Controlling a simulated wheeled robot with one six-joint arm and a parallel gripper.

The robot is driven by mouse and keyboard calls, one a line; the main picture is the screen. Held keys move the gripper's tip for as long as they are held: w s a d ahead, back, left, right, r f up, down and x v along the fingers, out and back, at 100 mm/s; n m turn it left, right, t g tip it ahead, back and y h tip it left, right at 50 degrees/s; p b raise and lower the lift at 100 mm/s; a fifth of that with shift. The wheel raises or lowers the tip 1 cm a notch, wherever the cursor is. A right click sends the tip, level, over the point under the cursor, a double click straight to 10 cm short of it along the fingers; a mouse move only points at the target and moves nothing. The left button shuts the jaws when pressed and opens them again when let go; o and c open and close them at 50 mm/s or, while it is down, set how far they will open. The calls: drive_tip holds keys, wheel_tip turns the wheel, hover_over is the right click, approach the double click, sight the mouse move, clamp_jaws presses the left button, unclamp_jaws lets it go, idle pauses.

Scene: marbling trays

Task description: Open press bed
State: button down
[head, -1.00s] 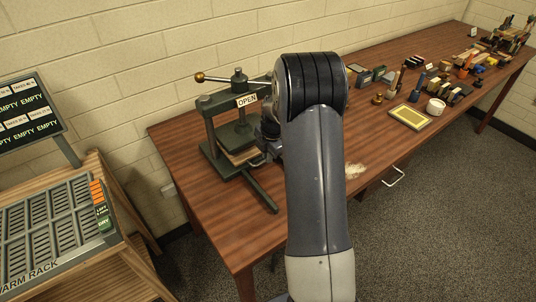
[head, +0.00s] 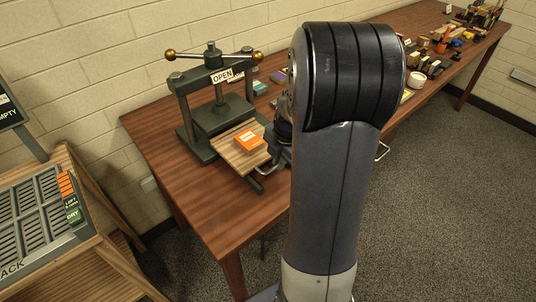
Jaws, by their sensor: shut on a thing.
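The dark green press (head: 183,103) stands on the table against the wall, with an OPEN sign on its top beam and a brass-knobbed handle bar above. Its wooden bed (head: 233,157) is slid out of the frame toward the table's front edge. An orange block (head: 249,141) with a pale label lies on the bed. My gripper (head: 272,160) is at the bed's front right end and is shut on it, as far as can be seen. My arm hides part of the gripper and its fingertips.
The wooden table (head: 150,135) runs back to the right with several small tools and a white cup (head: 416,80) on it. The floor right of my arm is clear.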

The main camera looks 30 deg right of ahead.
drive_tip(key=shift+s+d, duration=0.2)
drive_tip(key=shift+s, duration=0.75)
drive_tip(key=c, duration=1.5)
unclamp_jaws()
drive_tip(key=shift+r, duration=0.1)
wheel_tip(320, 180, up, 10)
drive_tip(key=s, duration=0.2)
drive_tip(key=shift+d+r, duration=0.2)
drive_tip(key=shift+r, duration=0.05)
drive_tip(key=f, duration=0.3)
drive_tip(key=w+f, duration=0.1)
drive_tip(key=f, duration=0.3)
drive_tip(key=w+f, duration=0.1)
drive_tip(key=f, duration=0.3)
drive_tip(key=shift+a, duration=0.2)
drive_tip(key=shift+w+r, duration=0.15)
drive_tip(key=shift+w, duration=0.1)
